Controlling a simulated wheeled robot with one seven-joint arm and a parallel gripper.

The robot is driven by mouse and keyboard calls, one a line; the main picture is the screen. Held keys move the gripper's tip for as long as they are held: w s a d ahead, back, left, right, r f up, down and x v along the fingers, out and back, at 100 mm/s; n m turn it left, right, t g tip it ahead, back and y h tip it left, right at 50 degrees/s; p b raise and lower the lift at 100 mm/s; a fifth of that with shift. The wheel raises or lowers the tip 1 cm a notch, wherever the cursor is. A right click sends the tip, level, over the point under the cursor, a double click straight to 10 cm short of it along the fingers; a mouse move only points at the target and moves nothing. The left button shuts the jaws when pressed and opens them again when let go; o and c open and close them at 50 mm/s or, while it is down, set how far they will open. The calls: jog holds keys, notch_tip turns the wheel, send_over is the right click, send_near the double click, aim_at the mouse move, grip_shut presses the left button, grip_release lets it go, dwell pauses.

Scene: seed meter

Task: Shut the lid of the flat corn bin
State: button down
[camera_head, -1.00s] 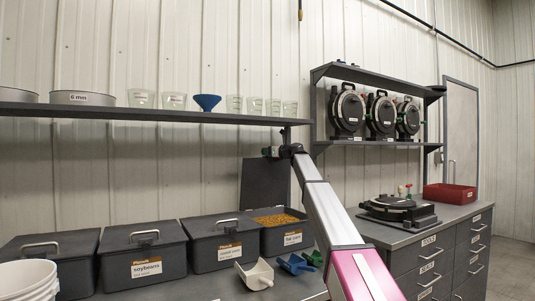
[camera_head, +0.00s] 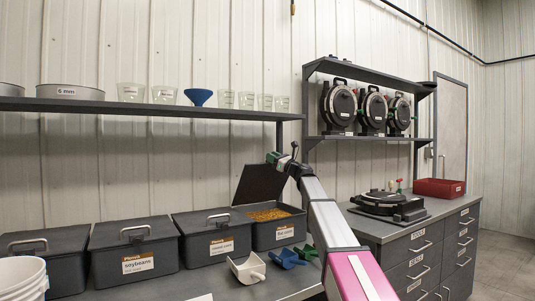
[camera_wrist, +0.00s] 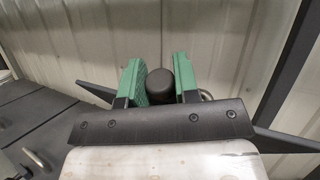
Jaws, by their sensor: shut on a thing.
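The flat corn bin (camera_head: 279,237) is the rightmost bin on the counter, labelled and filled with orange corn. My gripper (camera_head: 275,158) is at the lid's top edge. In the wrist view its green fingers (camera_wrist: 160,82) are on both sides of a dark rounded piece (camera_wrist: 184,78), which seems to be part of the lid's handle. The lid's handle is mostly hidden by my gripper in the head view.
Several closed bins, including the soybeans bin (camera_head: 133,250), stand to the left. White (camera_head: 247,268), blue (camera_head: 286,259) and green (camera_head: 308,253) scoops lie in front. A shelf (camera_head: 150,107) with cups and a blue funnel (camera_head: 199,97) runs above the bins.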

jog(key=s+d+f, duration=0.3)
jog(key=s+f, duration=0.2)
jog(key=f, duration=0.5)
jog(key=s+d+f, duration=0.4)
jog(key=s+f, duration=0.2)
jog(key=f, duration=0.4)
jog(key=shift+d+f+y, duration=0.25)
jog(key=shift+f+y, duration=0.05)
jog(key=shift+f, duration=0.1)
jog(key=shift+w, duration=0.1)
jog(key=c, duration=0.9)
grip_release()
jog(key=shift+n, duration=0.3)
